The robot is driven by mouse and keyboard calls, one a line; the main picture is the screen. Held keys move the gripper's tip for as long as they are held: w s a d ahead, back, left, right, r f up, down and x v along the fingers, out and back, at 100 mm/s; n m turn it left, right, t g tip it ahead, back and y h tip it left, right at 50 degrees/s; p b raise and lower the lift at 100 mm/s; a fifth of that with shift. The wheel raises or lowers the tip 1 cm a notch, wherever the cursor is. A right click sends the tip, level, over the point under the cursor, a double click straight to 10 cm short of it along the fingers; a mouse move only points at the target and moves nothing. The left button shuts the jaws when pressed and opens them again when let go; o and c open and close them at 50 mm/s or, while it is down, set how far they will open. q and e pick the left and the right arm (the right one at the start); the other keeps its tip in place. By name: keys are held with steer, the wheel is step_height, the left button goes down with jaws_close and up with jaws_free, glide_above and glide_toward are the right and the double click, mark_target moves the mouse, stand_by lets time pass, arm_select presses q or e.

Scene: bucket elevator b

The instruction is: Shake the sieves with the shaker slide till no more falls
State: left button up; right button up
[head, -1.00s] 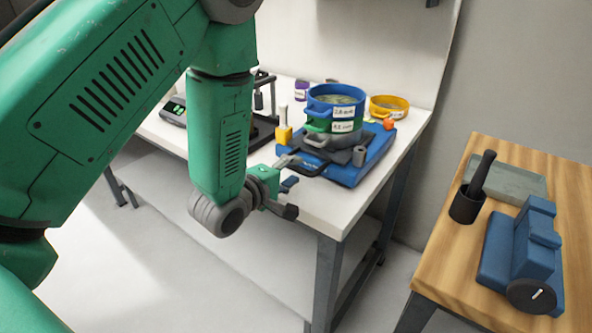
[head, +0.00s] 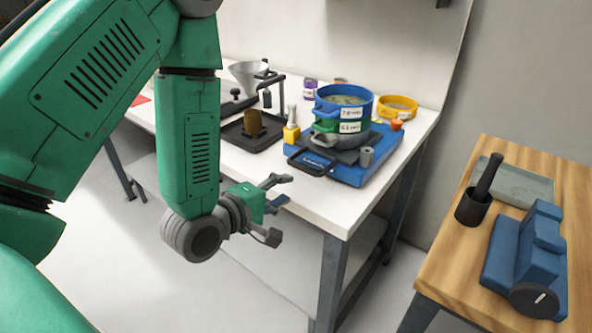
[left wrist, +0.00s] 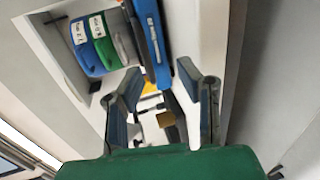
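The sieve stack stands on the blue shaker slide (head: 345,174) on the white table. The blue sieve (head: 333,107) is on top with grainy material inside, the green sieve (head: 326,126) is under it, and a grey pan (head: 338,153) is at the bottom. A black handle (head: 312,163) sticks out from the shaker's front left. My left gripper (head: 279,208) is open and empty, in front of the table edge and apart from the handle. In the left wrist view the blue sieve (left wrist: 84,55) and the shaker (left wrist: 153,38) show beyond the fingers. My right gripper is out of view.
A yellow sieve (head: 397,106) stands behind the shaker on the right. A yellow-based brush (head: 291,131), a brown cup (head: 252,123) on a black tray and a funnel (head: 247,77) stand to the left. A wooden table (head: 449,243) with a blue device is at right.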

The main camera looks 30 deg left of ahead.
mark_target(302, 170)
arm_select(q)
steer(key=s+a+r+p, duration=0.2)
steer(key=s+r+p, duration=0.1)
steer(key=s+p, duration=0.25)
steer(key=shift+t, duration=0.3)
steer(key=b+x, duration=0.2)
steer(key=x, duration=1.1)
steer(key=shift+w+d+f+b, duration=0.1)
steer(key=shift+w+f+b, duration=0.1)
steer(key=shift+b, duration=0.1)
steer(key=shift+w+d+f, duration=0.1)
steer(key=shift+w+d, duration=0.05)
steer(key=shift+w, duration=0.45)
